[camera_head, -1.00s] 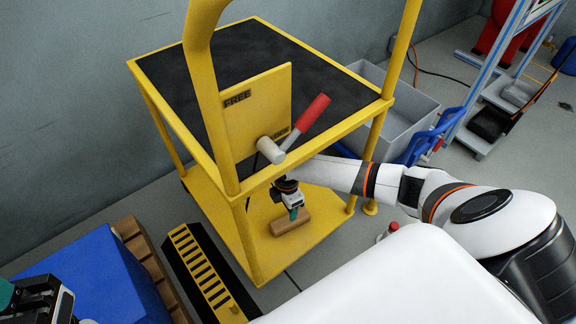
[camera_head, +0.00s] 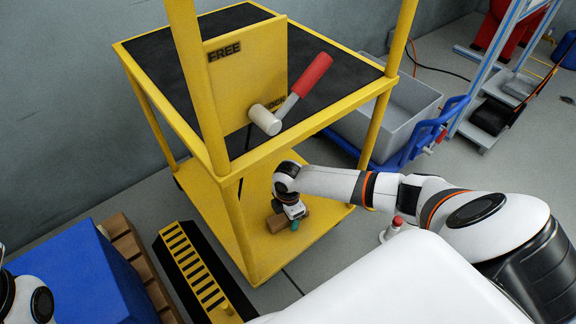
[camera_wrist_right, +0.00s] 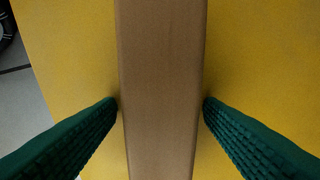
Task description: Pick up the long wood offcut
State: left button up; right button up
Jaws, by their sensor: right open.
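The long wood offcut (camera_head: 275,224) is a brown block lying on the lower yellow deck of the cart. In the head view my right gripper (camera_head: 295,222) is down at it and hides part of it. In the right wrist view the offcut (camera_wrist_right: 160,70) runs from top to bottom through the middle. The green fingers of my right gripper (camera_wrist_right: 160,104) are open, one on each side, with their tips close to its long sides. I cannot tell whether they touch it. Only a white part of my left arm shows at the lower left edge; its gripper is out of view.
The cart's black upper deck (camera_head: 218,38), yellow posts and a lever with a red grip (camera_head: 312,76) stand above and around my right arm. A blue box (camera_head: 75,272) and a black-and-yellow slotted strip (camera_head: 193,266) are on the left. A grey bin (camera_head: 400,108) stands behind.

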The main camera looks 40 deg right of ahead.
jog(key=c, duration=1.1)
jog(key=shift+r, duration=0.15)
